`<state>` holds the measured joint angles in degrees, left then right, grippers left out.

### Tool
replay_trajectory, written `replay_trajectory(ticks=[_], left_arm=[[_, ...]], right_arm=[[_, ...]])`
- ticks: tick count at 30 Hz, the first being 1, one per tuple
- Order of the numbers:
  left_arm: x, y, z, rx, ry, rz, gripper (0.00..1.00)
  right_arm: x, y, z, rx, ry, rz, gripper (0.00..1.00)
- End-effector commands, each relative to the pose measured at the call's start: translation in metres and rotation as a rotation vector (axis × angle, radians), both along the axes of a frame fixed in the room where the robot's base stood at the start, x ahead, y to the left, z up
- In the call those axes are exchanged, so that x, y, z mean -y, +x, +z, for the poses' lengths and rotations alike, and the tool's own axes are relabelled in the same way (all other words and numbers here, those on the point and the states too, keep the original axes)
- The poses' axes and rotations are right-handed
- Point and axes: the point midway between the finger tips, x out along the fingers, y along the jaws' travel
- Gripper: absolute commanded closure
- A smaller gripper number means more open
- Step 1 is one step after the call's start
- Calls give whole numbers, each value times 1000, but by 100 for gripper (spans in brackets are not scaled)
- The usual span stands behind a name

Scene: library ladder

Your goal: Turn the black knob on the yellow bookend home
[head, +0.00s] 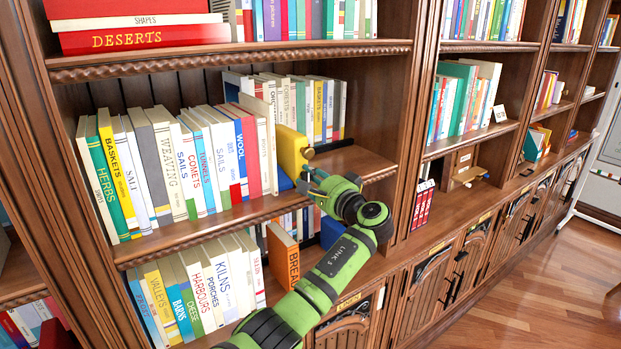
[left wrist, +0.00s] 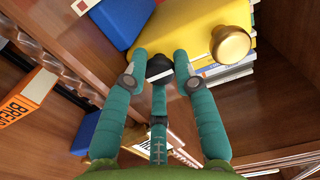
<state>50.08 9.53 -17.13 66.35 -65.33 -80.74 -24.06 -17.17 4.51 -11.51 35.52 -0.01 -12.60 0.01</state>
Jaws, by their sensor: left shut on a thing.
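The yellow bookend (head: 291,151) stands on the middle shelf at the right end of a row of books. It also shows at the top of the left wrist view (left wrist: 205,22). The black knob (left wrist: 158,68) on its face is partly covered by my fingers. A brass knob (left wrist: 231,45) sticks out to the right of it, clear of my fingers. My left gripper (left wrist: 161,60) is shut on the black knob, with fingers on both sides and one below. In the head view my left gripper (head: 304,180) reaches the bookend from the lower right. My right gripper is not in view.
A blue block (left wrist: 122,20) lies close to the bookend's left in the left wrist view. The middle shelf (head: 350,160) is bare to the right of the bookend. An orange book (head: 283,256) and another blue block (head: 331,232) stand on the shelf below, near my arm.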

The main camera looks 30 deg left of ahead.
Motion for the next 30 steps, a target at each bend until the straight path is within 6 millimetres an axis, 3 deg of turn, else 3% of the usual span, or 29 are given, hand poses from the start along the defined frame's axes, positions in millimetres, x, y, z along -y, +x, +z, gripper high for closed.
replay_trajectory(ticks=[8, 9, 22, 30], left_arm=[[0, 0, 2, 4, 4, 1, 100], [0, 0, 2, 4, 4, 1, 62], [7, -2, -1, 1, 0, -1, 62], [55, -22, -1, 2, -2, -4, 62]], right_arm=[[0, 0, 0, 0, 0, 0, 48], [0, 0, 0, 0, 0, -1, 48], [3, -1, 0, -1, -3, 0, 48], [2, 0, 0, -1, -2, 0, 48]])
